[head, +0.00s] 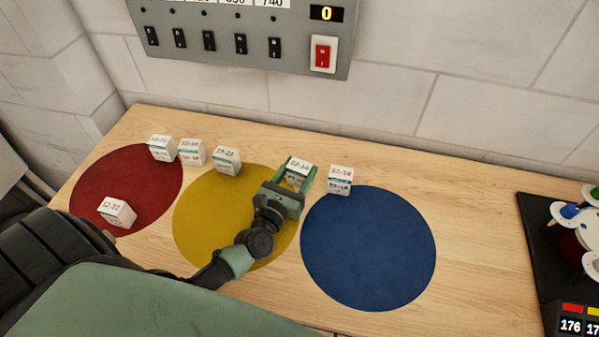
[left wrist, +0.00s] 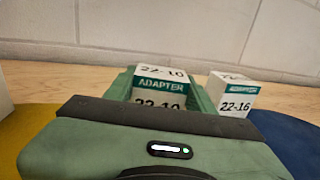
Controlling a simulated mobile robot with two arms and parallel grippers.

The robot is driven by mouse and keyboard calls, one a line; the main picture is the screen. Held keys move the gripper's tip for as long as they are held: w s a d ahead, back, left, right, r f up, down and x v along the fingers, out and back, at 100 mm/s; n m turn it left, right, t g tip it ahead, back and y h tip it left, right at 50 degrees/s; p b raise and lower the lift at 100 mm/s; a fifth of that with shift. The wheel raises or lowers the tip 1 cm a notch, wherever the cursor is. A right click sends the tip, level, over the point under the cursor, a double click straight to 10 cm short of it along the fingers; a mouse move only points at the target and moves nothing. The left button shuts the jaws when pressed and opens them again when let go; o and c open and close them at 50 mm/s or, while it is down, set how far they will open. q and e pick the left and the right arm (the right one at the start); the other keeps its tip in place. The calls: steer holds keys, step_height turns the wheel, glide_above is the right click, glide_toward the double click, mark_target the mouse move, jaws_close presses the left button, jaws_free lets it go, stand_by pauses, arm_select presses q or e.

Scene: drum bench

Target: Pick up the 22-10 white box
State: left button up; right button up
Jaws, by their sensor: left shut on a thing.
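The 22-10 white box (head: 298,168) stands between the fingers of my left gripper (head: 299,173), at the back of the bench between the yellow and blue circles. In the left wrist view the box (left wrist: 161,88) reads "22-10 ADAPTER" and has a green band. My left gripper is shut on it, one green finger on each side. The lower part of the box is hidden by the gripper body, so I cannot tell whether it touches the bench. My right gripper is not in view.
The 22-16 box (head: 340,179) stands close on the right, at the blue circle (head: 368,250). Several similar boxes (head: 227,160) stand to the left. One box (head: 118,212) is on the red circle (head: 150,178). A switch panel (head: 240,35) is on the wall behind. A black mat (head: 535,235) lies at right.

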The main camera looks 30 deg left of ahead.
arm_select(q)
step_height(320, 180, up, 14)
steer(key=p, duration=1.2)
step_height(320, 180, up, 6)
steer(key=p, duration=0.1)
glide_above(299, 167)
steer(key=shift+w, duration=0.1)
